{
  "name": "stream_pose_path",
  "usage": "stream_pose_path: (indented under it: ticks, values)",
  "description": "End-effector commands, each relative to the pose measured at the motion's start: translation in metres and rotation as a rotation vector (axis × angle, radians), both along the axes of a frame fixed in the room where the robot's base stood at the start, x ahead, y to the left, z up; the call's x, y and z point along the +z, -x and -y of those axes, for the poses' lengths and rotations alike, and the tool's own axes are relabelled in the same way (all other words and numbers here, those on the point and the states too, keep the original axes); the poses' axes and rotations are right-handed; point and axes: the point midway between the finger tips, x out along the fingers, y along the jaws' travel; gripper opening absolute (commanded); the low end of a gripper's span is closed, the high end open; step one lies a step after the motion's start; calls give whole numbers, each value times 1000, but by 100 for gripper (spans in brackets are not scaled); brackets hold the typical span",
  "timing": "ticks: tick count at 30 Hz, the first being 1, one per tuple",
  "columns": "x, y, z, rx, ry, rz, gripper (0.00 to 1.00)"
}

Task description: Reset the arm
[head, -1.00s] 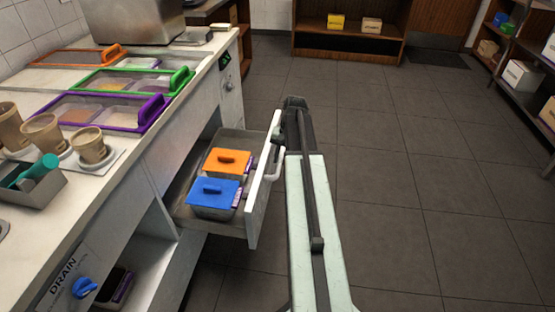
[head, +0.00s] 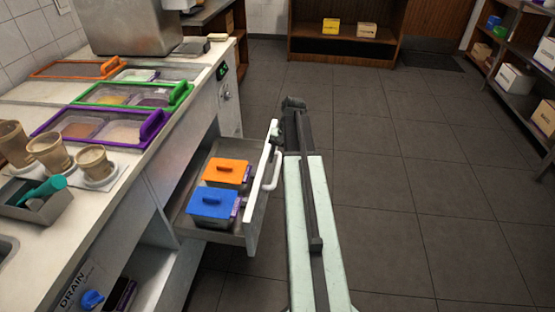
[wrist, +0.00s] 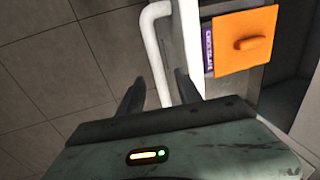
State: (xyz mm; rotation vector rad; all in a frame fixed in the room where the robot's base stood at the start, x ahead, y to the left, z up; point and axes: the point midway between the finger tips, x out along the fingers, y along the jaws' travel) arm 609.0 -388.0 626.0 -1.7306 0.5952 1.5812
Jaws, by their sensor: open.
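My gripper (wrist: 158,92) is open, with its dark fingers on either side of the white drawer handle (wrist: 155,50) in the wrist view. I cannot tell if either finger touches the handle. In the head view my arm reaches forward beside the pulled-out drawer (head: 255,215), and the handle (head: 273,172) shows just left of the arm. The fingers are mostly hidden there. The drawer holds an orange-lidded container (head: 226,172) and a blue-lidded container (head: 213,206). The orange-lidded one also shows in the wrist view (wrist: 230,55).
The counter on the left carries purple (head: 152,124), green (head: 181,94) and orange (head: 111,67) framed topping lids, cups (head: 94,162) and a grey bin (head: 40,208). Shelves (head: 525,85) stand at the far right. The tiled floor (head: 430,190) right of my arm is clear.

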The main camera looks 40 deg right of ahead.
Motion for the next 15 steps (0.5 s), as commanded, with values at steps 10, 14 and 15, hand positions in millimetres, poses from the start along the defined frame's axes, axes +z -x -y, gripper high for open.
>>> stream_pose_path:
  ticks: [10,14,15]
  values:
    - [29,4,4,-1,1,1,41]
    - [29,4,4,-1,1,1,41]
    - [29,4,4,-1,1,1,41]
